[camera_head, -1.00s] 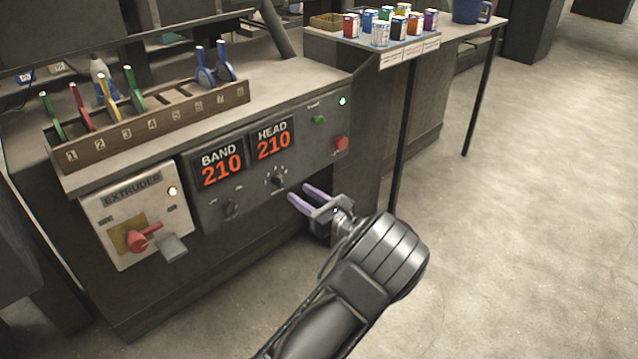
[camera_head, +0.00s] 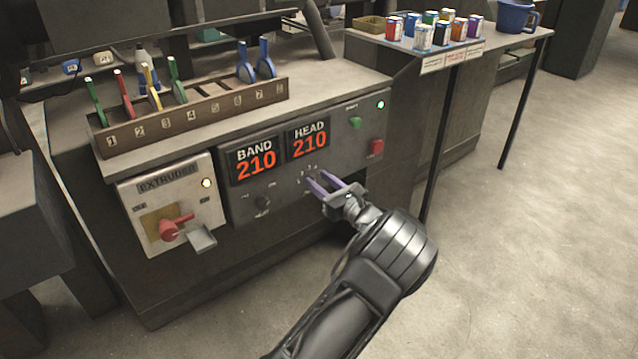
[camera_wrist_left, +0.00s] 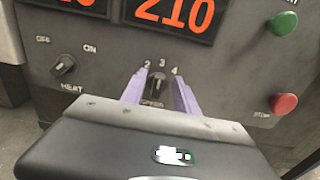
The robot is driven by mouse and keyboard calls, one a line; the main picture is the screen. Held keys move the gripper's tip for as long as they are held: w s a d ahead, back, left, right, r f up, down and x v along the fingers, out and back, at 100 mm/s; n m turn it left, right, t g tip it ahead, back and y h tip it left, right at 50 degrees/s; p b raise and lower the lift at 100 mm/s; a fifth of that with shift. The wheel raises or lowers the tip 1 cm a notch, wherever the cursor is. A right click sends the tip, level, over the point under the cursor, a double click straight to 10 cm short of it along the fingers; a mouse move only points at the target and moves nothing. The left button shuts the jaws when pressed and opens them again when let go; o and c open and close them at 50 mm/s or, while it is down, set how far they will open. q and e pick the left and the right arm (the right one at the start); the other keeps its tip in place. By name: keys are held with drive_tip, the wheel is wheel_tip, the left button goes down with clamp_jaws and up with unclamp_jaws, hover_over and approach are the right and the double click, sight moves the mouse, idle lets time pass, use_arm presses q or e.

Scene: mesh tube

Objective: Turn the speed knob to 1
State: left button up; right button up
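The speed knob (camera_wrist_left: 156,86) is a small black knob on the dark front panel, below the HEAD 210 display (camera_head: 307,140). In the left wrist view its pointer faces roughly up, near the 3; the marks 2, 3 and 4 show above it. My left gripper (camera_head: 319,178) is open, with its two purple fingers pointing at the panel. In the wrist view the fingers (camera_wrist_left: 157,77) stand on either side of the knob, with gaps visible. I cannot tell how deep they reach. In the head view the gripper largely hides the knob. My right gripper is not in view.
The heat knob (camera_wrist_left: 65,67) is left of the speed knob. The green start button (camera_head: 355,123) and red stop button (camera_head: 377,147) are to the right. A red extruder handle (camera_head: 172,230) is at the left. Open floor (camera_head: 530,240) lies to the right.

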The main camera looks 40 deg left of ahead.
use_arm(q)
drive_tip(key=shift+w+a, duration=0.1)
drive_tip(key=shift+a, duration=0.2)
clamp_jaws()
idle(0.5)
